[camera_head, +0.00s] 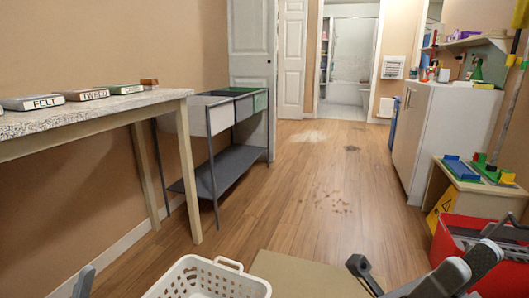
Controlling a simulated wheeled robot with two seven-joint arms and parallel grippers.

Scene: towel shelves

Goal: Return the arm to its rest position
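My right arm and gripper (420,277) show as dark and grey parts at the bottom right, in front of the floor and a red bin. A dark rounded piece stands apart from the larger grey parts; whether the fingers are open is unclear. Nothing is seen held there. Only a small grey piece of my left arm or gripper (84,282) shows at the bottom left edge; the rest is out of view.
A white basket (228,279) and a tan board (305,275) lie close in front. A speckled table (90,116) and grey bin stand (238,163) line the left. A red bin (443,246), low stand (463,187) and white cabinet (430,135) line the right. The middle floor is open, with brown specks (332,203).

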